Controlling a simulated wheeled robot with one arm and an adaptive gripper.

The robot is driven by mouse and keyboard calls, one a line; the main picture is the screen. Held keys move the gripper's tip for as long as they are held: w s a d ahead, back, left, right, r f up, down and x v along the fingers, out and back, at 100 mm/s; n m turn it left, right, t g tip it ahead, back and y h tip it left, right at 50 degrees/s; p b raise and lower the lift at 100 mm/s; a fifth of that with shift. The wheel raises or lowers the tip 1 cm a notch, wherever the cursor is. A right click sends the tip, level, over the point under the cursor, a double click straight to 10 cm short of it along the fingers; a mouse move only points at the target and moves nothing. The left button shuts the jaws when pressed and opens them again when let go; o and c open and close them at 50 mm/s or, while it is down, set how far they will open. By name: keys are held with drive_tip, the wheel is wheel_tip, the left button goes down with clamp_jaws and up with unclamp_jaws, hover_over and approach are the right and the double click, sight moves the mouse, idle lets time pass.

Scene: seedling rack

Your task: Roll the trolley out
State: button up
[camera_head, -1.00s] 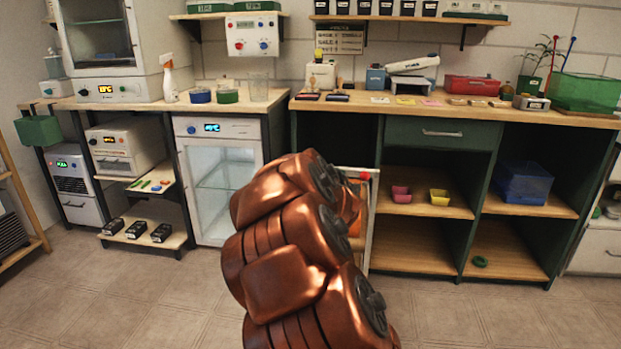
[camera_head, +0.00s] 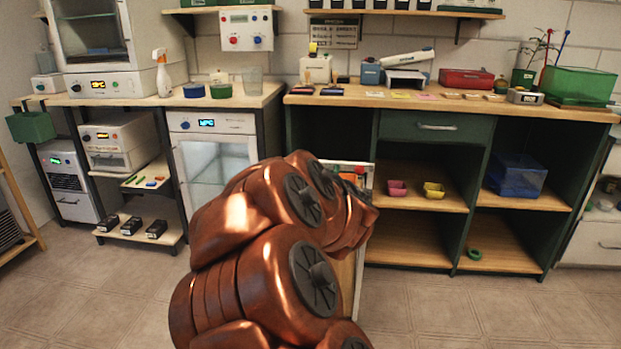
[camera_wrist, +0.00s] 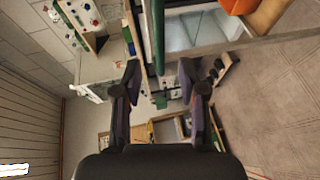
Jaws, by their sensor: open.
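A tall, narrow trolley-like unit with a pale frame (camera_head: 363,235) stands at the left bay of the green bench in the head view. My copper-coloured arm hides most of it. A small red thing shows near its top. My gripper (camera_wrist: 160,85) is open in the wrist view, its two dark fingers apart with nothing held between them.
The green bench (camera_head: 436,125) has a drawer and open shelves with pink and yellow pots and a blue bin (camera_head: 517,176). A glass-door fridge (camera_head: 213,160) stands to the left. The tiled floor (camera_head: 440,315) in front is clear. An orange object (camera_wrist: 238,6) shows at the wrist view's top.

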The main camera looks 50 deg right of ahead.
drive_tip(key=shift+v, duration=1.2)
drive_tip(key=shift+r, duration=0.15)
drive_tip(key=s+a+r+m+g+p, duration=0.3)
drive_tip(key=a+r+m+g+p, duration=0.2)
drive_tip(key=r+m+p, duration=0.5)
drive_tip(key=s+a+r+g+y+p, duration=0.2)
drive_tip(key=s+a+g+p, duration=0.1)
drive_tip(key=s+a+p, duration=0.4)
drive_tip(key=s+a+r+g+y+p, duration=0.3)
drive_tip(key=s+a+p, duration=0.4)
drive_tip(key=a, duration=0.7)
drive_tip(key=s+a+r+m+g+y+p, duration=0.1)
drive_tip(key=s+a+r+g+y+p, duration=0.2)
drive_tip(key=s+a+p, duration=0.5)
drive_tip(key=s+a+g, duration=0.1)
drive_tip(key=a, duration=0.1)
drive_tip(key=shift+s+a, duration=0.25)
drive_tip(key=shift+a, duration=0.15)
